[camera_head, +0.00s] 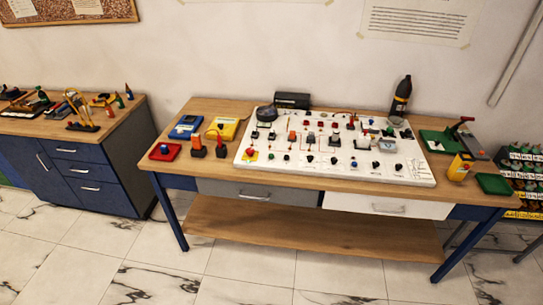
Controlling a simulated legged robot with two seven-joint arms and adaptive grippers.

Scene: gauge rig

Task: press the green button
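A white gauge board (330,180) lies on the wooden workbench (180,183) in the middle of the view. It carries several small buttons, switches and knobs in red, orange, black and blue. A small greenish-blue button (271,155) sits near its front left, beside a red button on a yellow base (251,154). At this size I cannot tell for sure whether it is green. Neither of my grippers shows in the view, and nothing is seen touching the board.
A red box (165,151), blue and yellow meters and two orange-black pieces stand left of the board. A dark bottle (401,95) stands behind it. A yellow device (460,166) and green items are at right. The floor in front is clear.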

